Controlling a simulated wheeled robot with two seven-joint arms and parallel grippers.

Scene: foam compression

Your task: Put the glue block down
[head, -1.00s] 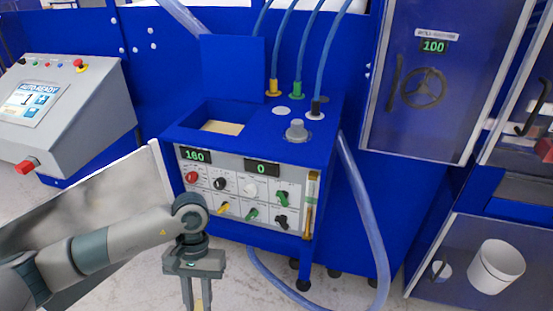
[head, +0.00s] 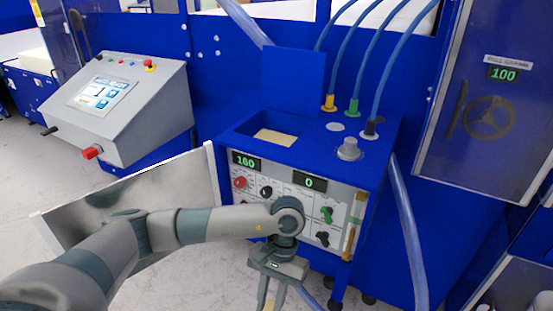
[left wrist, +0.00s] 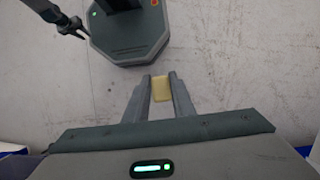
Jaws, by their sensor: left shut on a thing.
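The glue block (left wrist: 160,88) is a small pale yellow block. My left gripper (left wrist: 159,79) is shut on it in the left wrist view, one finger on each side, with pale floor behind it. In the head view my left gripper (head: 272,302) points down at the bottom edge, in front of the blue glue machine (head: 352,132); the block is mostly cut off there. My right gripper (left wrist: 71,26) shows small and dark at the top left of the left wrist view, its fingers apart and empty.
The machine's tank is open with beige material (head: 275,137) inside. A grey control console (head: 130,100) stands left, a tilted metal panel (head: 150,190) behind my left arm. A clear hose (head: 408,235) hangs right of the machine. Pale floor (head: 60,185) is open at left.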

